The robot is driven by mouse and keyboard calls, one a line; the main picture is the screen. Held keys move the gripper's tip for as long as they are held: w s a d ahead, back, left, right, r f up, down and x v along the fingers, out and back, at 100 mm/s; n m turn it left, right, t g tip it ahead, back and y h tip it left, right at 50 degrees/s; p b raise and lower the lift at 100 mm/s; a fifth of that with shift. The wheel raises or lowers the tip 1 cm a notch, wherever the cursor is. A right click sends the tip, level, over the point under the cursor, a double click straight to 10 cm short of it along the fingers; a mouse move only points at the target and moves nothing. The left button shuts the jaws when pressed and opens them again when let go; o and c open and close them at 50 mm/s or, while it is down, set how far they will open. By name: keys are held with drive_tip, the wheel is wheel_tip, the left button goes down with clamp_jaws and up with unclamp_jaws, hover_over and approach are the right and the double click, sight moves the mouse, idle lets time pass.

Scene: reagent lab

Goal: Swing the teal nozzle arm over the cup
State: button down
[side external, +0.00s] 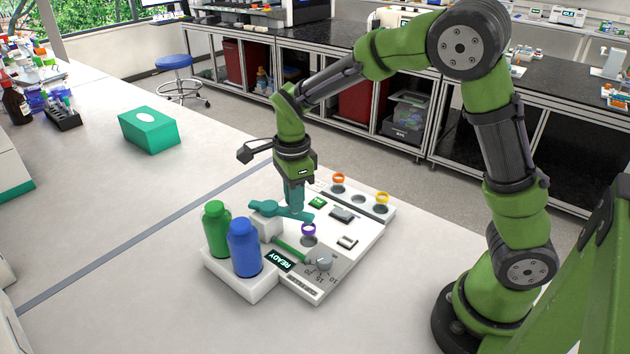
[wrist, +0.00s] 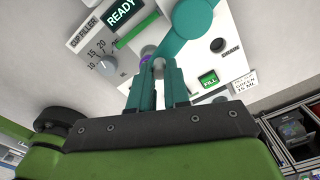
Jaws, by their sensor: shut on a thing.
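The teal nozzle arm (side external: 266,207) reaches from its pivot by the bottles across the white cup-filler panel. It also shows in the wrist view (wrist: 190,28). My gripper (side external: 295,213) points down at the arm's free end. In the wrist view my gripper (wrist: 158,85) has its teal fingers closed on a small grey post at that end. A purple-rimmed cup (side external: 309,229) stands on the panel just in front of the arm's tip. In the wrist view its purple rim (wrist: 147,51) is partly hidden by a finger. Whether the nozzle is over the cup is hard to tell.
Green (side external: 216,229) and blue (side external: 244,247) bottles stand beside the panel (side external: 350,262). A dial (side external: 323,262) and READY display (side external: 281,260) are near its front. Orange (side external: 338,178) and yellow (side external: 382,197) rims are at the back. A green FILL button (wrist: 208,80) and drain hole (wrist: 217,45) are near my gripper.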

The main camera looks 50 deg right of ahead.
drive_tip(key=shift+r, duration=0.1)
drive_tip(key=c, duration=1.1)
unclamp_jaws()
wheel_tip(320, 180, up, 17)
